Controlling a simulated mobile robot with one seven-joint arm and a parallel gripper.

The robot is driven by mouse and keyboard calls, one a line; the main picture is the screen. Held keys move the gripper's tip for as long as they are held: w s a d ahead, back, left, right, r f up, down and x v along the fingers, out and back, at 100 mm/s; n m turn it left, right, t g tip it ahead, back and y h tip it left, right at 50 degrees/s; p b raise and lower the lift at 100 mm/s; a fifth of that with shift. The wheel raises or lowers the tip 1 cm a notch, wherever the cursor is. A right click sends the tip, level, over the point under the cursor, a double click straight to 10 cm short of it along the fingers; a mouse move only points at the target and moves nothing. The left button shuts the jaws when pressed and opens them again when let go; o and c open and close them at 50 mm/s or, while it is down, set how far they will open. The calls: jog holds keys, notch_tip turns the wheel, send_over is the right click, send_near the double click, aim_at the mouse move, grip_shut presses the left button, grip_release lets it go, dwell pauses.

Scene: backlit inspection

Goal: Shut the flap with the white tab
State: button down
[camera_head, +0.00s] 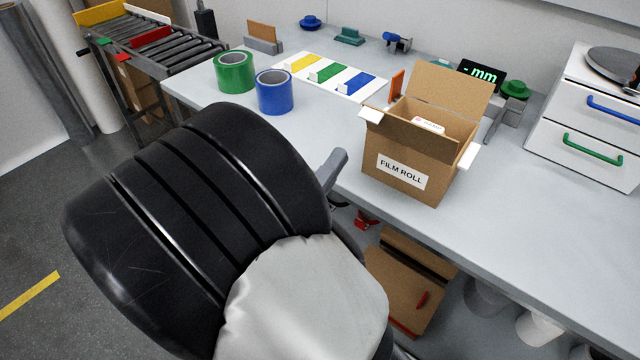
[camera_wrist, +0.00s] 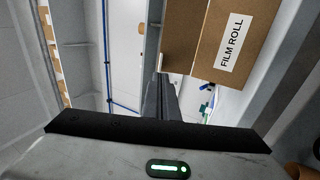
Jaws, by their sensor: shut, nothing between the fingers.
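An open cardboard box (camera_head: 405,185) labelled FILM ROLL stands on the grey bench (camera_head: 530,235). Its large back flap (camera_head: 450,88) stands up, leaning backward. One white tab (camera_head: 370,114) shows at the box's left upper corner and another pale tab (camera_head: 468,156) at its right edge. A white-labelled item is partly visible inside. My gripper (camera_head: 338,160) is shut and empty, left of the box and apart from it; my dark arm hides much of it.
Green (camera_head: 235,72) and blue (camera_head: 274,92) tape rolls stand left of the box. A colour-striped board (camera_head: 330,77) lies behind. An orange upright piece (camera_head: 397,85) and a display (camera_head: 481,72) are close behind the box. White drawers (camera_head: 585,125) stand right. Bench front right is clear.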

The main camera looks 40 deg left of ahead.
aim_at(365, 119)
jog(key=x, duration=0.6)
jog(key=shift+w, duration=0.35)
jog(key=shift+r, duration=0.2)
